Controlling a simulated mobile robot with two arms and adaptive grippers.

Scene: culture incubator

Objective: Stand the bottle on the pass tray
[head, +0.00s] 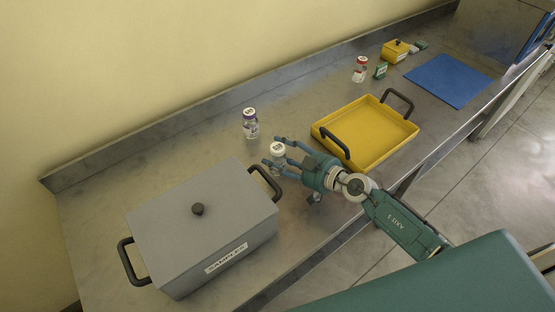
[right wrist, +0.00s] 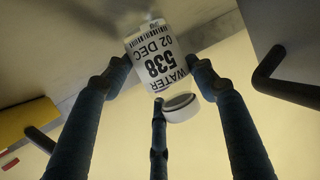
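A small clear bottle with a white cap (head: 278,149) stands on the steel bench beside the grey box. In the right wrist view its white label (right wrist: 158,60) reads WATER, 538, 02 DEC. My right gripper (head: 272,151) has its fingers spread around the bottle. In the wrist view fingers (right wrist: 158,75) lie on both sides of it and one lies in front of its cap; firm contact is not clear. The yellow tray with black handles (head: 377,155), likely the pass tray, is empty, to the right of the gripper. My left gripper is out of view.
A grey lidded box labelled SAMPLES (head: 165,218) stands close at left. Another bottle (head: 250,124) stands behind the gripper. A red-labelled jar (head: 360,70), small yellow box (head: 395,51) and blue mat (head: 448,80) lie farther right. The wall is behind.

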